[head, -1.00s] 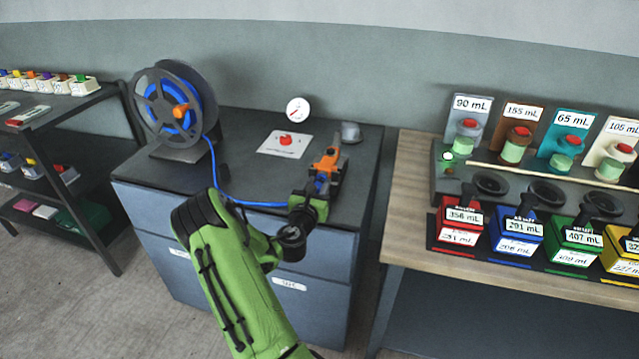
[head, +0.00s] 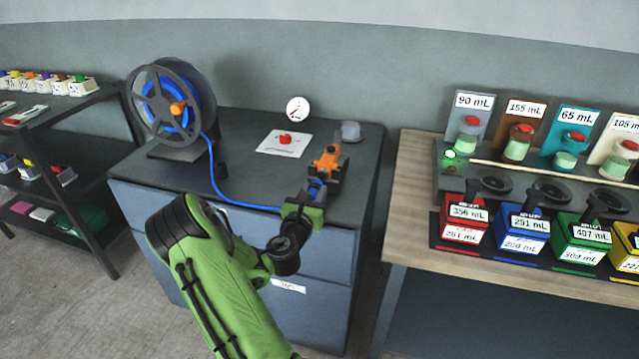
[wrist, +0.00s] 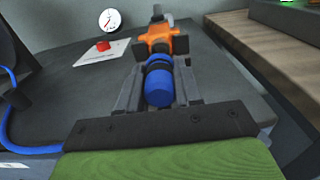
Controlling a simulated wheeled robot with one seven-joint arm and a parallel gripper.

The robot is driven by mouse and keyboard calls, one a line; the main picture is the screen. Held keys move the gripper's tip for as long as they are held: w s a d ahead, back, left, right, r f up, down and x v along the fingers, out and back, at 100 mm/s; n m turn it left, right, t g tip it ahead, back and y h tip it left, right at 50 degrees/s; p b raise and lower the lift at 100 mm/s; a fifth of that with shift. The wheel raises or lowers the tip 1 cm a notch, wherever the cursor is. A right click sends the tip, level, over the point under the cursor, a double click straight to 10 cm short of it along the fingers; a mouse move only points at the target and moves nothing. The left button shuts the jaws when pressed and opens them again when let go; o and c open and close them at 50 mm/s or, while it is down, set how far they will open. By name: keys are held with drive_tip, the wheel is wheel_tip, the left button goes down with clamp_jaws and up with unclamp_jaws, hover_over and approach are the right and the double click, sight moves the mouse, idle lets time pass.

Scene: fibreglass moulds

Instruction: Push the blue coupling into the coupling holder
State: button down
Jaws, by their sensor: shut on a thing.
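The blue coupling (wrist: 158,86) is a short ribbed cylinder between the fingers of my gripper (wrist: 158,80) in the wrist view. My gripper (head: 313,191) is shut on it, and part of the coupling (head: 316,188) shows in the head view. The coupling holder (wrist: 162,40), orange with dark side blocks, is straight ahead in line with the coupling. It also shows in the head view (head: 328,160) on the cabinet top's right part. The coupling's far end meets the holder's near end in the picture; I cannot tell how far it is inside.
A blue hose (head: 214,178) runs from the reel (head: 150,92) across the grey cabinet top (head: 250,180) to my gripper. A white card with a red object (head: 285,139), a gauge (head: 298,109) and a grey cap (head: 350,131) are behind. A wooden bench (head: 408,190) stands right.

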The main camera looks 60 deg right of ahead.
drive_tip(key=shift+s+a+b, duration=0.2)
drive_tip(key=shift+a+b, duration=0.4)
drive_tip(key=shift+a, duration=0.3)
idle(0.7)
